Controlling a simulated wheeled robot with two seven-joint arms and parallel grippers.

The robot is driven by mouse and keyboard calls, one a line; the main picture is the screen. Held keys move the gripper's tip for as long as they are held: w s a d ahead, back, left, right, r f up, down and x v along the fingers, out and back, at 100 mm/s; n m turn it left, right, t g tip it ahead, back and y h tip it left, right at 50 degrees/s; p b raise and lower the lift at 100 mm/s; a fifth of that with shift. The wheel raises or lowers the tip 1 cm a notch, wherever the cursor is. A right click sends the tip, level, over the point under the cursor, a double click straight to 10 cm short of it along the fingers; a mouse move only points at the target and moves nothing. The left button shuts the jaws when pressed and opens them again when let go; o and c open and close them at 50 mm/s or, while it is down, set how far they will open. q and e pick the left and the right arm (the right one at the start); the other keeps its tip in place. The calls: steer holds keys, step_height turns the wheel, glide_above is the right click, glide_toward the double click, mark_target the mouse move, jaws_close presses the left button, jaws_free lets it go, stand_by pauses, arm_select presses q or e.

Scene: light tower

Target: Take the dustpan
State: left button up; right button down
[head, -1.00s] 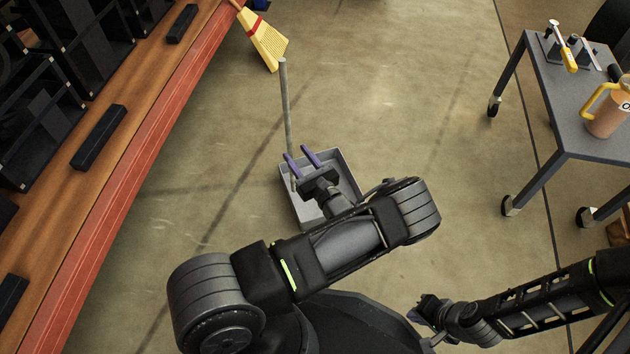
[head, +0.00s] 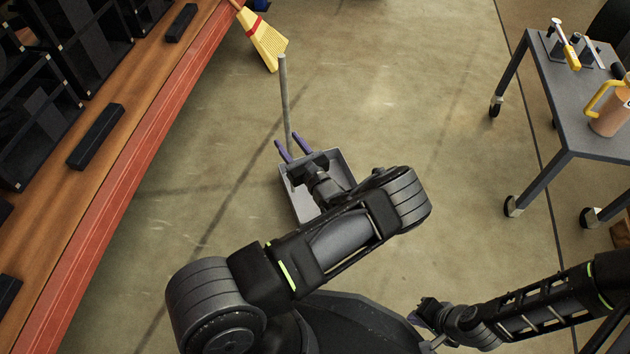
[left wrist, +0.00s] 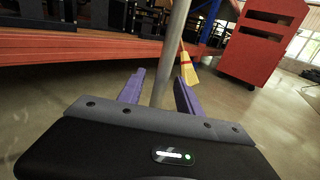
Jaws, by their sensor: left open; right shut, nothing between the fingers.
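The dustpan is a grey tray (head: 303,206) on the floor with a tall upright grey handle (head: 284,90). My left gripper (head: 287,146) is above the tray with its purple fingers open. My arm hides part of the tray. My right gripper (head: 418,318) is low at the right, partly hidden and apart from the dustpan; it is shut and empty.
The floor between is clear.

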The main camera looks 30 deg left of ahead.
arm_select(q)
jaws_close()
stand_by(0.3)
stand_by(1.1)
